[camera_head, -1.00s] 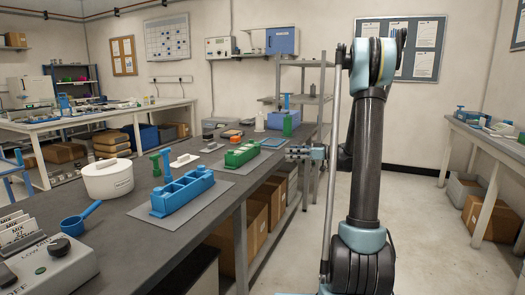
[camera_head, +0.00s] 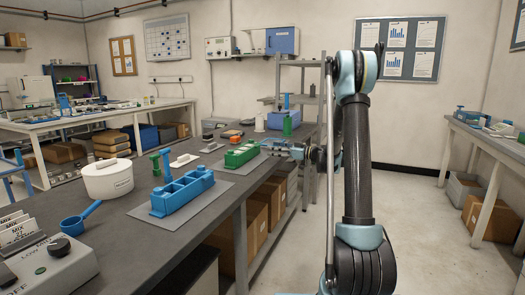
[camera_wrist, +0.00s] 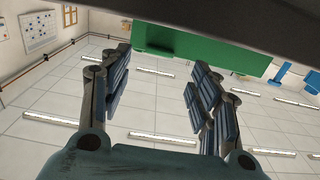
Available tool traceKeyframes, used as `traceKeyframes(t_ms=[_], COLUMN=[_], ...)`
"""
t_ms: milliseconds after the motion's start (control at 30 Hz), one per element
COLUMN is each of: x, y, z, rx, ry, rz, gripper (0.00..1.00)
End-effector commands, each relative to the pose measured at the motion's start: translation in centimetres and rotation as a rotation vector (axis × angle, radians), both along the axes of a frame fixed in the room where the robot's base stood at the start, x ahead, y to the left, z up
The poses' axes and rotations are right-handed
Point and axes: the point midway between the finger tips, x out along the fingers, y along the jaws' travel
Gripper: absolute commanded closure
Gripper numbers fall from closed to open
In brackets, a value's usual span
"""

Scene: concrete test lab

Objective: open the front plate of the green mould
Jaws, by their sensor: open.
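The green mould (camera_head: 242,154) lies on a grey mat on the long bench in the head view. In the wrist view a broad green face (camera_wrist: 215,48), seemingly part of the mould, spans the top, with a darker green tab (camera_wrist: 157,46) near its left end. My gripper (camera_head: 272,147) is just right of the mould, at the bench edge. In the wrist view my gripper (camera_wrist: 158,68) has its two fingers spread wide with nothing between them. The fingertips point towards the green face; the remaining distance is hard to judge.
A blue mould (camera_head: 182,192) sits nearer on the same bench (camera_head: 120,233), with a white pot (camera_head: 108,180) to its left. The floor right of the bench is clear.

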Motion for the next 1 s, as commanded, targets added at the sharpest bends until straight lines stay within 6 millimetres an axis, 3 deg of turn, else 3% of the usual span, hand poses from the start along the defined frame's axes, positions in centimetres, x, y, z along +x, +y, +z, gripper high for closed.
traceKeyframes(t_ms=[200,400,867,1000], x=[1.3,2.1,2.5,2.5], y=[3.7,5.9,6.9,6.9], z=[0.0,0.0,0.0,0.0], rx=[0.000,0.000,0.000,0.000], ry=[0.000,0.000,0.000,0.000], rz=[0.003,0.001,0.000,0.000], gripper=[0.43,0.43,0.43,0.73])
